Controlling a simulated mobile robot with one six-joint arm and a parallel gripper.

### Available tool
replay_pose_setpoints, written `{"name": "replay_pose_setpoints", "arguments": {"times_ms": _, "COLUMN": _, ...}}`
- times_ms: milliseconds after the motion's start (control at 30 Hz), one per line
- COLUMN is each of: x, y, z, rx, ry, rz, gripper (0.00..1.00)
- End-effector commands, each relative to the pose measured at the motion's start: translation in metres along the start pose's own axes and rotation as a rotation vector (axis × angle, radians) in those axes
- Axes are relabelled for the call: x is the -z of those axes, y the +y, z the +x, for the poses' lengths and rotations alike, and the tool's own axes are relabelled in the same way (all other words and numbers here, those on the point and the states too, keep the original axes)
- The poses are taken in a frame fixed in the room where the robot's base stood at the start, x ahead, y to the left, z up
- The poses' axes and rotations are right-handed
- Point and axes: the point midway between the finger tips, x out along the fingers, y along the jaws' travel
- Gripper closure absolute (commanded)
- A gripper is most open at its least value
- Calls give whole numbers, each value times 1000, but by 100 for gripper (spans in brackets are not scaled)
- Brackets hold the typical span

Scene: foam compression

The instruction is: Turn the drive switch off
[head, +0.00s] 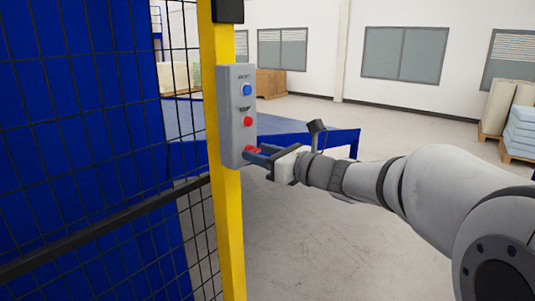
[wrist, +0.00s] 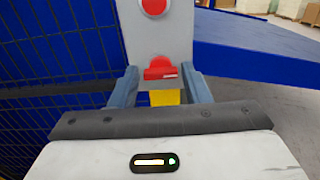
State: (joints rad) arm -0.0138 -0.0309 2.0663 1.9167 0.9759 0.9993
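The drive switch is a red rotary knob (head: 252,149) at the bottom of a grey control box (head: 236,135). In the wrist view the knob (wrist: 160,68) sits at the centre, with its handle bar lying about horizontal and a pale mark at its right end. My gripper (head: 259,157) is at the lower part of the box, in front of the switch. In the wrist view my gripper's two blue-grey fingers (wrist: 160,74) stand left and right of the knob, with a gap visible on both sides. It is open and holds nothing.
Above the switch on the box are a red button (head: 248,121) and a blue button (head: 247,90). The box is on a yellow post (head: 228,230) beside black mesh fencing (head: 100,150). A blue platform (head: 335,138) lies behind.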

Motion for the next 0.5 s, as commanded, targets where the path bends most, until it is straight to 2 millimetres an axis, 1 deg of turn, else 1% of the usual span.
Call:
{"name": "replay_pose_setpoints", "arguments": {"times_ms": 33, "x": 0, "y": 0, "z": 0, "rx": 0, "ry": 0, "rz": 0, "gripper": 62}}
{"name": "replay_pose_setpoints", "arguments": {"times_ms": 367, "x": 0, "y": 1, "z": 0, "rx": -1, "ry": 0, "rz": 0, "gripper": 88}}
{"name": "replay_pose_setpoints", "arguments": {"times_ms": 400, "x": 0, "y": -8, "z": -11, "rx": 2, "ry": 0, "rz": 0, "gripper": 88}}
{"name": "replay_pose_setpoints", "arguments": {"times_ms": 500, "x": 0, "y": -2, "z": -3, "rx": 1, "ry": -1, "rz": -4, "gripper": 88}}
